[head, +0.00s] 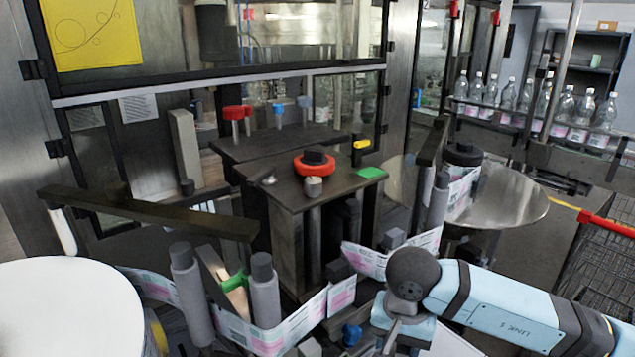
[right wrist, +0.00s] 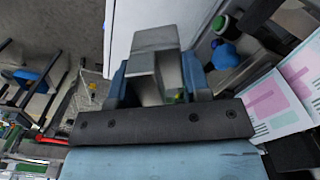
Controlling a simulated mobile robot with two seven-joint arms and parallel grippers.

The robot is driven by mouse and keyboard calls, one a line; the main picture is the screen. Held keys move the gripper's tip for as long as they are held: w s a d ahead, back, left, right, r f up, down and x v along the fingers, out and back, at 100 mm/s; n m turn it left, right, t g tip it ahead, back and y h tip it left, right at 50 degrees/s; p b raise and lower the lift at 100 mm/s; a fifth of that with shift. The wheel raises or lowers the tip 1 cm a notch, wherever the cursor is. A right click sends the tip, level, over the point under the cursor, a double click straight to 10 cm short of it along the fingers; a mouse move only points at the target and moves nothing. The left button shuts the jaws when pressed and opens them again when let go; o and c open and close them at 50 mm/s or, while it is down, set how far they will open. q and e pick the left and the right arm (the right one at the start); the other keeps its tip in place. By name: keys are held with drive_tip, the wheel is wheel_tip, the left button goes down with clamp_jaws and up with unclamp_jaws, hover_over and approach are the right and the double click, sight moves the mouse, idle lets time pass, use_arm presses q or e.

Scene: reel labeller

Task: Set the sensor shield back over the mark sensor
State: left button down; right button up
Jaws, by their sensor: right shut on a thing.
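My right gripper (right wrist: 155,75) is shut on a grey angular piece, which looks like the sensor shield (right wrist: 156,42); it sits between the two blue-grey fingers in the right wrist view. In the head view my right arm reaches in from the right, and the right gripper (head: 393,332) points down beside the label web, its fingertips hardly visible. A dark cylinder with a green end (right wrist: 222,23) stands to the right of the held piece in the right wrist view; I cannot tell whether it is the mark sensor. My left gripper is not in view.
The printed label web (head: 335,295) runs around grey rollers (head: 265,290) near the gripper. A blue knob (head: 352,334) is close left of it and also shows in the right wrist view (right wrist: 225,56). A dark machine block (head: 310,195) stands behind. A white reel (head: 70,305) is at left.

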sight(310, 347)
drive_tip(key=shift+w+a+r+m, duration=0.15)
drive_tip(key=shift+a+r+m, duration=0.75)
drive_tip(key=shift+a, duration=1.4)
drive_tip(key=shift+w+a+r+m, duration=0.2)
drive_tip(key=shift+a+r+m, duration=0.7)
drive_tip(key=shift+a, duration=1.45)
drive_tip(key=shift+w+a+r+m, duration=0.15)
drive_tip(key=shift+a+r+m, duration=0.75)
drive_tip(key=shift+a, duration=1.4)
drive_tip(key=shift+a, duration=0.15)
drive_tip(key=shift+s+a+r+m+b, duration=0.1)
drive_tip(key=shift+a+r+m+b, duration=0.05)
drive_tip(key=shift+a+m+b, duration=0.2)
drive_tip(key=shift+d, duration=0.1)
drive_tip(key=shift+f+b, duration=2.45)
drive_tip(key=shift+b, duration=0.1)
drive_tip(key=o, duration=1.1)
